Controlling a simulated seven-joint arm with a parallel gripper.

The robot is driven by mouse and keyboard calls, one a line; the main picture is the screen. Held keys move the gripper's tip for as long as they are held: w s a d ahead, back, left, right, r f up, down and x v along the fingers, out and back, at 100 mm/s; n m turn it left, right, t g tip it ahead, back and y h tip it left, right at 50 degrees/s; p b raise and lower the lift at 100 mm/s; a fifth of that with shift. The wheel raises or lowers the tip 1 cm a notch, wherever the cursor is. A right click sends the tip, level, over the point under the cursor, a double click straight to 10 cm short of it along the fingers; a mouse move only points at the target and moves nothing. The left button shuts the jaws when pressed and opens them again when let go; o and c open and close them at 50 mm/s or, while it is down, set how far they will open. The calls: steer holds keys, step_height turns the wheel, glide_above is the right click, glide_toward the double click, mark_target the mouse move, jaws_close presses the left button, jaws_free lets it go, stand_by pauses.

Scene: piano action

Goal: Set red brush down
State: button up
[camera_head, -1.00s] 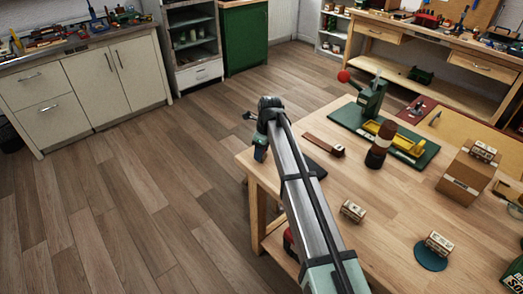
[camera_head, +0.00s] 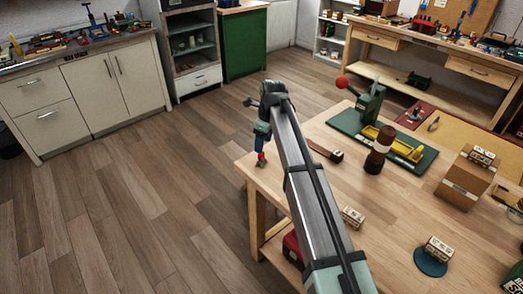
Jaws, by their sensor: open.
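My gripper (camera_head: 262,146) points down at the back left corner of the wooden table (camera_head: 300,195). It is small in this view, and its jaws are open. A small red piece, which looks like the red brush (camera_head: 261,158), shows right at the lower end of my gripper, by the table's corner. Most of the brush is hidden or too small to make out. I cannot tell whether it touches the tabletop or the fingers.
My arm crosses the table's left part and hides some of it. A green press (camera_head: 372,102) with a red knob, a dark cylinder (camera_head: 379,150), a cardboard box (camera_head: 466,178) and small blocks (camera_head: 352,217) stand to the right. Open floor (camera_head: 130,200) lies left.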

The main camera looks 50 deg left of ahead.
steer(key=shift+w+d+r, duration=0.1)
steer(key=shift+d+r, duration=0.05)
steer(key=shift+r, duration=0.85)
steer(key=shift+d+r, duration=0.15)
steer(key=shift+r, duration=0.85)
